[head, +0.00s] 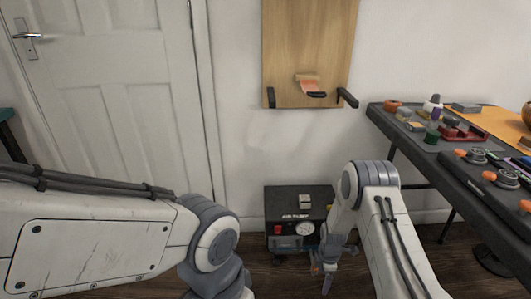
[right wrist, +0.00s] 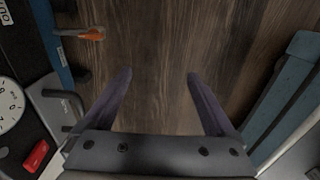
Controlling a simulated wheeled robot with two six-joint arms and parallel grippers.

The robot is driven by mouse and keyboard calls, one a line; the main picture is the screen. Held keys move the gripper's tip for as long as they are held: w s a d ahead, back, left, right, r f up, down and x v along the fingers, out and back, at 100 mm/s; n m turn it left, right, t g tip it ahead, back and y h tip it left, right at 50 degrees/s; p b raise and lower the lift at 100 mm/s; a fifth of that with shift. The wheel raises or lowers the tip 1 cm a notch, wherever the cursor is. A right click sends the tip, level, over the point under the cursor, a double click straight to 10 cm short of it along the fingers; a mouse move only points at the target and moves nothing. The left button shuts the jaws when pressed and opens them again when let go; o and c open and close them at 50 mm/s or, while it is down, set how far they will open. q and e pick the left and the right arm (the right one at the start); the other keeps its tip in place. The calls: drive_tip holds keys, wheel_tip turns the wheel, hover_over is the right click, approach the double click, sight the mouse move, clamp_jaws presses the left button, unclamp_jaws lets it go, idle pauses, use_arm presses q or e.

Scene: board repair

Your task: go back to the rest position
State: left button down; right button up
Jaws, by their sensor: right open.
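My right gripper (head: 327,284) hangs low in the head view, beside the right side of a black box with a gauge (head: 285,207). In the right wrist view its two fingers (right wrist: 158,75) are spread apart, with only dark wooden floor (right wrist: 158,40) between them. It holds nothing. My left arm comes in from the left and bends down at the bottom of the head view; its gripper is out of the picture.
The box's gauge (right wrist: 8,104) and red switch (right wrist: 36,156) lie close left of the right gripper. A dark table (head: 395,127) with tools stands at right. A white door (head: 110,100) is at left.

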drive_tip(key=s+a+r+m, duration=0.35)
drive_tip(key=a+r, duration=0.35)
drive_tip(key=r, duration=0.5)
drive_tip(key=s+a+r+m, duration=0.2)
drive_tip(key=s+a+r, duration=0.4)
drive_tip(key=r, duration=0.7)
drive_tip(key=s+a+r+m+y, duration=0.1)
drive_tip(key=s+r+m, duration=0.2)
drive_tip(key=s+r, duration=0.5)
drive_tip(key=s+a+r+m, duration=0.1)
drive_tip(key=s+r+m, duration=0.15)
drive_tip(key=s, duration=0.95)
wheel_tip(320, 180, up, 39)
drive_tip(key=p, duration=3.9)
drive_tip(key=shift+d, duration=0.25)
